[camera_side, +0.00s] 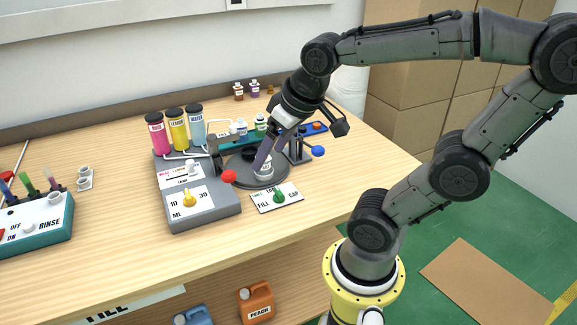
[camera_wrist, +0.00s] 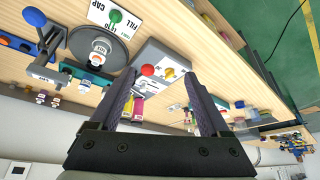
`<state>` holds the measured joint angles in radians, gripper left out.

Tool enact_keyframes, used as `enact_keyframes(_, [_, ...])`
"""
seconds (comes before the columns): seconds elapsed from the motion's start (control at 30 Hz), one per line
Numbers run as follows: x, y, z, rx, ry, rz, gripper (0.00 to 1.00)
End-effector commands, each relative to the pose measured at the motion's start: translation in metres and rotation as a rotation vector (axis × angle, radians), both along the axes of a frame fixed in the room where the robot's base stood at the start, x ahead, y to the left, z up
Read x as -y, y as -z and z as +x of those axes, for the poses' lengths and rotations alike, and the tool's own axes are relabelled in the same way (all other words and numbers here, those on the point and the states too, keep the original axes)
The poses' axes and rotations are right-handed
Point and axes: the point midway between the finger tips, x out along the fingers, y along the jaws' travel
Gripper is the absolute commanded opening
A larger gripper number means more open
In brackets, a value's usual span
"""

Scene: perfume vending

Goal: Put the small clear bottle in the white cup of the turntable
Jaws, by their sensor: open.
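The dark round turntable (camera_side: 240,175) stands beside the grey dispenser in the side view, and it also shows at upper left in the wrist view (camera_wrist: 122,72). A small pale bottle with a white label (camera_side: 264,168) is upright on it; it also shows in the wrist view (camera_wrist: 100,47). It seems to sit in the white cup, but I cannot tell cup from label clearly. My gripper (camera_side: 262,155) is just above and beside the bottle in the side view. In the wrist view my gripper (camera_wrist: 155,82) is open, with nothing between its fingers.
The grey dispenser (camera_side: 204,208) with a red knob and pink, yellow and blue cylinders is left of the turntable. A FILL/CAP panel (camera_side: 264,203) with a green knob lies in front. Small capped bottles stand behind. A teal rinse unit (camera_side: 40,225) is far left.

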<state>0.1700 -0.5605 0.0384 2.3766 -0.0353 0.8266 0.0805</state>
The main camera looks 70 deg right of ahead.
Motion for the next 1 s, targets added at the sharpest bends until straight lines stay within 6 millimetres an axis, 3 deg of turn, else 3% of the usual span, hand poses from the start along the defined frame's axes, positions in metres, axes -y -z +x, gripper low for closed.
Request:
enact_keyframes(0.1, [-0.028, 0.003, -0.030, 0.021, -0.139, -0.004, 0.80])
enact_keyframes(0.27, [-0.042, 0.007, -0.050, 0.030, -0.225, -0.005, 0.80])
enact_keyframes(1.0, [-0.043, 0.008, -0.051, 0.030, -0.232, -0.005, 0.80])
